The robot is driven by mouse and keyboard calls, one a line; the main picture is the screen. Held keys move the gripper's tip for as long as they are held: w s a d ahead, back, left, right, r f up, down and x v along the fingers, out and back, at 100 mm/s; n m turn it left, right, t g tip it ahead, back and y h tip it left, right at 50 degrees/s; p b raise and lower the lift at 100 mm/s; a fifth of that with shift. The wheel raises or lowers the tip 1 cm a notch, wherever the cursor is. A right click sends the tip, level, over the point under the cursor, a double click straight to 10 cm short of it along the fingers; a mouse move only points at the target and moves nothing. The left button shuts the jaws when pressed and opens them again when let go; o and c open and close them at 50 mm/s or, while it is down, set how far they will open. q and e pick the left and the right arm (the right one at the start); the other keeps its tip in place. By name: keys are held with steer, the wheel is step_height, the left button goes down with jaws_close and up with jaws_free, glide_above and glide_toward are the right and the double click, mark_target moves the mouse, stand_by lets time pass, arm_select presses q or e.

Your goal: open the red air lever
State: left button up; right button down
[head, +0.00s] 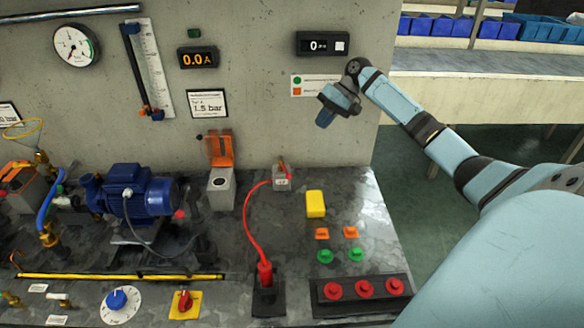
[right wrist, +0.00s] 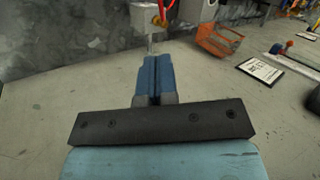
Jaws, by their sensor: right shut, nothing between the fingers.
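The red air lever (head: 283,168) is a small red handle on top of a grey block (head: 281,181) at the back of the bench, close to the wall. A red hose (head: 247,222) runs from this block to a red fitting in front. My right gripper (head: 325,119) is above and to the right of the lever, in front of the wall, apart from it and pointing down. Its blue fingers (right wrist: 155,72) are together and empty. In the right wrist view the grey block (right wrist: 146,16) is beyond the fingertips; the lever is only partly visible. My left gripper is not in view.
An open orange cover (head: 220,149) on a grey box stands left of the lever. A blue pump motor (head: 138,196) is farther left. A yellow block (head: 315,204) and several coloured buttons are in front right. Gauges and displays (head: 322,44) are on the wall.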

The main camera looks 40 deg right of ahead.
step_height(320, 180, down, 3)
steer(key=b, duration=0.2)
glide_toward(285, 170)
step_height(285, 170, down, 5)
steer(key=a, duration=0.2)
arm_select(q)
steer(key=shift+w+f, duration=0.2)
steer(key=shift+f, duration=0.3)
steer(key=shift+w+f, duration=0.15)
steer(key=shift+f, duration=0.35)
arm_select(e)
steer(key=shift+w+a+f, duration=0.5)
steer(key=shift+a, duration=0.15)
